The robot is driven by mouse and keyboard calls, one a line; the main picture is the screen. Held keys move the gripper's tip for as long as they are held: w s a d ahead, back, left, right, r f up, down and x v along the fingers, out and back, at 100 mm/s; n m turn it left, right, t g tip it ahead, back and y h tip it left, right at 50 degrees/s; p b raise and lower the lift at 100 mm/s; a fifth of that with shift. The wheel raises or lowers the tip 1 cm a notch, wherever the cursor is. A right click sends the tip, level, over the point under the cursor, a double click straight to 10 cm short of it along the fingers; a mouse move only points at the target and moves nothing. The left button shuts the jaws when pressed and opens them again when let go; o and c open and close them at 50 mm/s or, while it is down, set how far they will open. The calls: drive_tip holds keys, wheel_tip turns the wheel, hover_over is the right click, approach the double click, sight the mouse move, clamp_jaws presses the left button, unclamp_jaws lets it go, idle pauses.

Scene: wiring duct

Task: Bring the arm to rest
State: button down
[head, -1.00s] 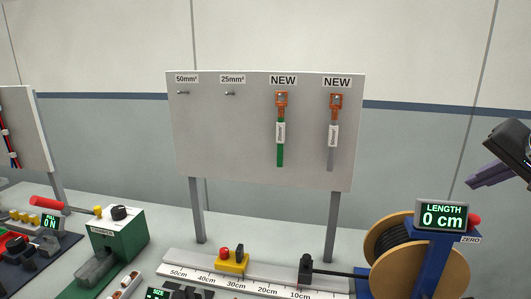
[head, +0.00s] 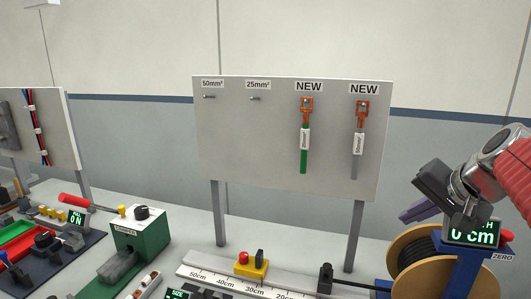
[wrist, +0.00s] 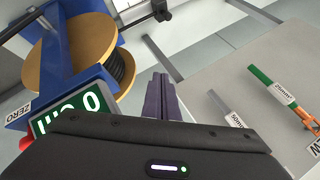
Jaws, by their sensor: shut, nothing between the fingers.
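My gripper (head: 420,211) is at the right of the head view, in front of the cable reel's length display, and covers part of it. Its purple fingers are shut with nothing between them. In the wrist view the closed fingers (wrist: 161,98) point away into free space between the reel and the board. My arm comes in from the right edge of the head view.
The grey board (head: 230,150) carries a green cable (head: 304,155) and a grey cable (head: 358,150) under NEW labels; two other pegs are empty. The cable reel (head: 405,250) stands below my gripper. A green crimper (head: 140,238) and a ruler rail (head: 225,282) are on the bench.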

drive_tip(key=s+a+f+n+g+h, duration=0.1)
drive_tip(key=s+a+f+n+g, duration=0.1)
drive_tip(key=s+a+f+n, duration=0.7)
drive_tip(key=s+a+f, duration=0.6)
drive_tip(key=s+a, duration=0.1)
drive_tip(key=s, duration=0.2)
drive_tip(key=shift+s+h, duration=0.3)
drive_tip(key=shift+s, duration=0.1)
drive_tip(key=shift+s, duration=0.15)
idle(0.3)
